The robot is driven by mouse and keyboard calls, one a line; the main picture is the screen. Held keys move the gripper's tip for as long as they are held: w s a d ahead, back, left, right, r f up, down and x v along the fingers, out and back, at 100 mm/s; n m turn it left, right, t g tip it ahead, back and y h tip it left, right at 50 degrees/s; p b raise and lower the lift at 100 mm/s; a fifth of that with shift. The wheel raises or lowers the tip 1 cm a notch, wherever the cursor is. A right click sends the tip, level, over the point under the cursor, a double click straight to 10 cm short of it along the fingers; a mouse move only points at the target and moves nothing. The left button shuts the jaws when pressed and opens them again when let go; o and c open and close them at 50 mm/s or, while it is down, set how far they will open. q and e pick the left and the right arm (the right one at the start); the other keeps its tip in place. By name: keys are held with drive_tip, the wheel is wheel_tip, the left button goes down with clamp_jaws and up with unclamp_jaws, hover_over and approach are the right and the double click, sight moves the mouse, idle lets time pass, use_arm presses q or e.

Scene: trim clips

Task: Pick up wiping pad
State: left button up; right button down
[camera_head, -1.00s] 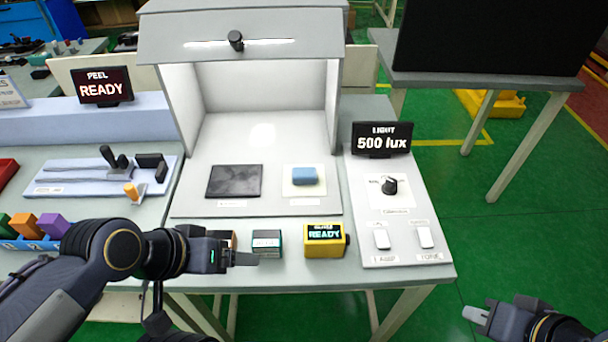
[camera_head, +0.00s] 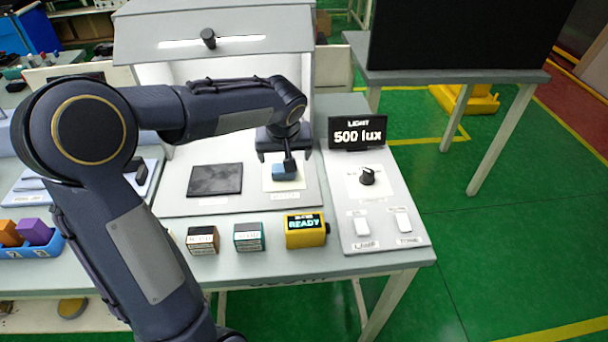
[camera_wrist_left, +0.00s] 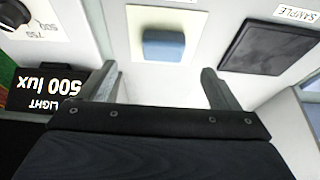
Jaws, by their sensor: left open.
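The wiping pad (camera_head: 280,170) is a small blue block on a pale square (camera_head: 297,183) in the lit booth. It also shows in the left wrist view (camera_wrist_left: 163,45), at the upper middle, ahead of the fingers. My left gripper (camera_head: 288,160) is over the pad and partly covers it in the head view. In the left wrist view its two fingers (camera_wrist_left: 158,88) are spread apart with nothing between them. The pad appears beyond the fingertips, not gripped. My right gripper is not in view.
A dark sample plate (camera_head: 215,180) lies left of the pad. The booth hood (camera_head: 215,35) hangs above. The "500 lux" display (camera_head: 357,132) and knob panel (camera_head: 380,215) stand right. Small boxes and a yellow READY device (camera_head: 306,230) line the front.

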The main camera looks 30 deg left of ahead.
sight(283, 171)
use_arm(q)
drive_tip(key=x, duration=0.4)
drive_tip(key=p+x, duration=0.1)
drive_tip(key=x, duration=0.2)
drive_tip(key=shift+a, duration=0.35)
drive_tip(key=shift+w+a+f, duration=0.1)
drive_tip(key=shift+w+f, duration=0.15)
drive_tip(key=shift+f, duration=0.2)
drive_tip(key=c, duration=1.2)
drive_tip(key=shift+o, duration=0.2)
drive_tip(key=shift+r, duration=0.15)
